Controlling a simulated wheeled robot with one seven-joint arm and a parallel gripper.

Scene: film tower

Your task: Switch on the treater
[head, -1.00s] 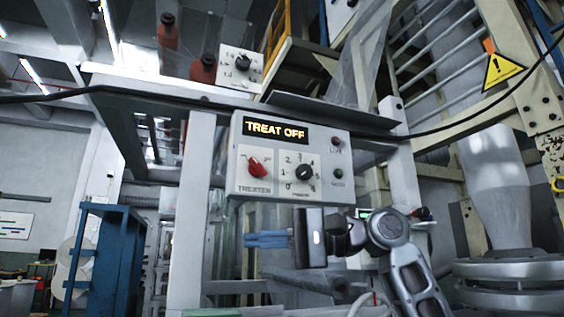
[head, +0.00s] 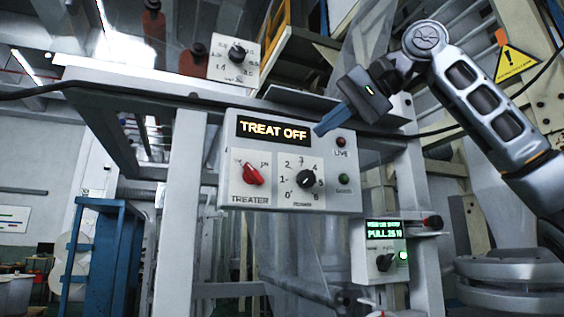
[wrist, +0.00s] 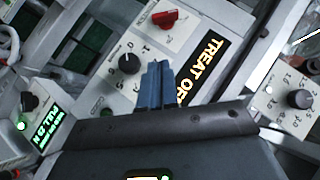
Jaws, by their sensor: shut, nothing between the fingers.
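The treater panel (head: 230,188) is a pale box with a lit display (head: 273,130) reading TREAT OFF. Its red treater knob (head: 253,174) sits at the lower left and points up-left, away from the ON mark. A black power knob (head: 306,179) is to its right. My gripper (head: 318,131) has blue fingers, shut and empty, in front of the panel's upper right edge by the display's end. In the wrist view the shut fingers (wrist: 156,82) lie between the black knob (wrist: 129,64) and the display (wrist: 200,70); the red knob (wrist: 166,19) is beyond them.
A smaller box with a black knob (head: 237,54) stands above the panel. A box with a green display (head: 384,229) and knob is at lower right. A dark cable (head: 190,98) runs above the panel. A yellow warning sign (head: 515,62) is at right.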

